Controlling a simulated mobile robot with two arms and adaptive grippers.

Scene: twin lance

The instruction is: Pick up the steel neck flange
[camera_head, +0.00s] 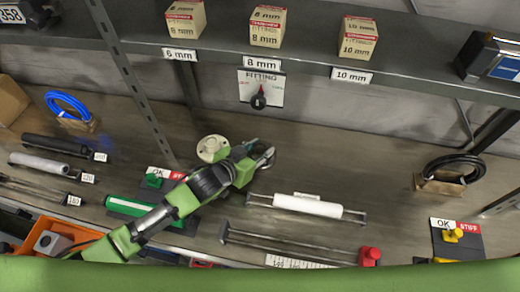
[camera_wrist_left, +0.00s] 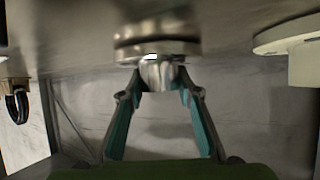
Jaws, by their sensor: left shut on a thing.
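The steel neck flange (camera_wrist_left: 157,47) shows in the left wrist view as a round metal disc with a narrower shiny neck. My left gripper (camera_wrist_left: 159,82) is shut on that neck, with one teal-padded finger on each side. In the head view my left gripper (camera_head: 264,158) is over the middle of the bench, and the steel flange is hard to make out between its fingers. A cream flange (camera_head: 212,148) stands just left of the gripper; it also shows at the right of the left wrist view (camera_wrist_left: 290,55). My right gripper is in neither view.
A white roller (camera_head: 308,206) on a rod frame lies right of the gripper, with a red-ended rod frame (camera_head: 300,245) nearer. A black coil (camera_head: 453,172) is at the right. A shelf (camera_head: 310,62) with small boxes runs above.

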